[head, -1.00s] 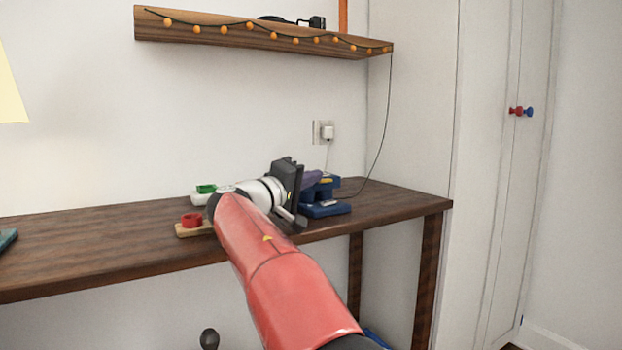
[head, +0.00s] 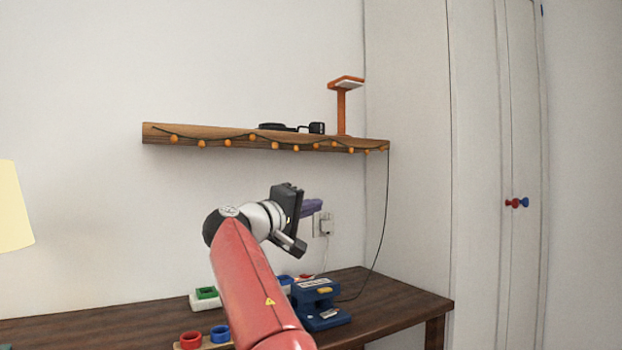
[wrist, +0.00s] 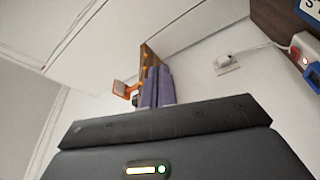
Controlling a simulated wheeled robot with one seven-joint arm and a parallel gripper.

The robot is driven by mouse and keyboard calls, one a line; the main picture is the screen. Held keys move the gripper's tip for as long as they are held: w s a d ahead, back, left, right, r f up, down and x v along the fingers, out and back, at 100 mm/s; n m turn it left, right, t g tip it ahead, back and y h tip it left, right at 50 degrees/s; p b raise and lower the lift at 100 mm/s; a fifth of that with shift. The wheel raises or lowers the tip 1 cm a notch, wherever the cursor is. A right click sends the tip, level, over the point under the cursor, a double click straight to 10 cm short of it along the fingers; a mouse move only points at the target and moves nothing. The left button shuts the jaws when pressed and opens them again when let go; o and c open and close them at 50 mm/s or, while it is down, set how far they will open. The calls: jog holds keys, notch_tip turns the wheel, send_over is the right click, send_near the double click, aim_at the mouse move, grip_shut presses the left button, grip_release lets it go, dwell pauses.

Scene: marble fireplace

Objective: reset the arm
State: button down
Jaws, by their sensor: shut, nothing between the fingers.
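My red and white arm reaches up over the desk in the head view, with my gripper (head: 312,207) raised in front of the white wall, below the shelf. Its purple fingers point to the right. In the wrist view my gripper (wrist: 157,88) has its two purple fingers side by side and shut, with nothing between them. It touches nothing that I can see.
The dark wooden desk (head: 388,301) holds a blue device (head: 319,303), red and blue rings on a board and a green-topped white item (head: 205,297). A wooden shelf (head: 190,138) with lights and an orange stand (head: 341,105) is above. A wardrobe (head: 415,190) stands right.

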jog(key=shift+r+p, duration=0.45)
jog(key=shift+r, duration=0.65)
jog(key=s+d+f+g+y, duration=0.2)
jog(key=d+f+y, duration=0.15)
jog(key=d, duration=0.75)
jog(key=s+d+f+m+g+y, duration=0.1)
jog(key=s+d+f+g+y, duration=0.2)
jog(key=s+d+f, duration=0.5)
jog(key=s+a+f+m+g+y, duration=0.1)
jog(key=s+f+m+y, duration=0.1)
jog(key=s+f, duration=1.1)
jog(key=s+a+f+m+g+y, duration=0.2)
jog(key=s+f+y, duration=0.2)
jog(key=s+f, duration=1)
jog(key=s, duration=0.2)
jog(key=shift+s+a+f+g+y+p, duration=0.2)
jog(key=shift+s+a+g+y+p, duration=0.1)
jog(key=shift+s+y, duration=0.1)
